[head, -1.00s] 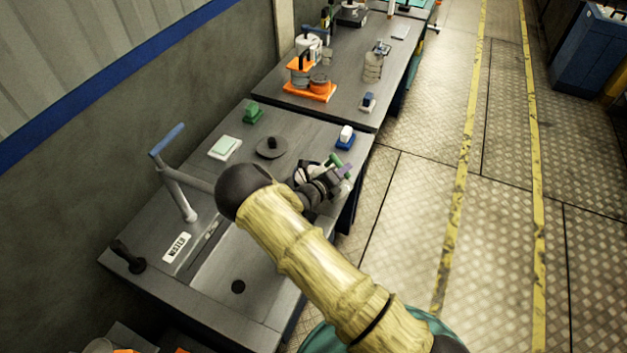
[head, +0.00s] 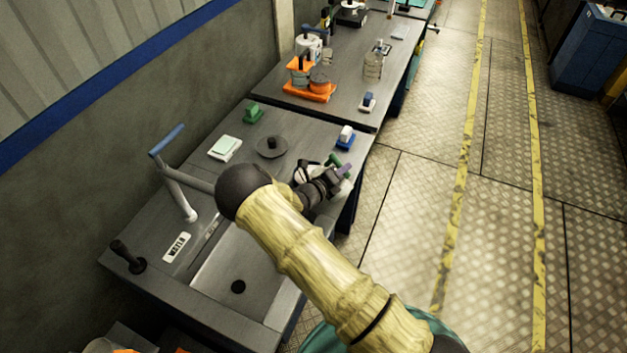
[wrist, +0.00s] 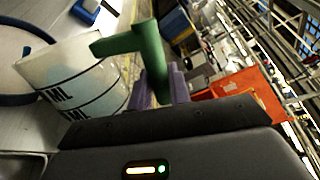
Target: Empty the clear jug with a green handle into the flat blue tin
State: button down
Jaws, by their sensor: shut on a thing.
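The clear jug (wrist: 75,75) with black markings shows at the left of the wrist view, tilted in that picture. Its green handle (wrist: 150,55) lies between the purple fingers of my gripper (wrist: 160,92), which is shut on it. A dark blue curved rim (wrist: 18,99), perhaps the flat blue tin, shows beside the jug in the wrist view. I cannot tell what the jug holds.
A tap (head: 178,190) stands by the sink at left.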

aim_at(332, 156)
jog(key=shift+w+a+r+n+p, duration=0.35)
jog(key=shift+w+a+r+n, duration=0.2)
jog(key=shift+r, duration=0.2)
dwell(0.8)
jog(key=shift+w+a+r+n+g+h, duration=0.3)
jog(key=shift+w+a+r+n, duration=0.5)
jog(key=shift+a, duration=0.1)
dwell(3.2)
jog(key=shift+w+a+r, duration=0.15)
dwell(1.6)
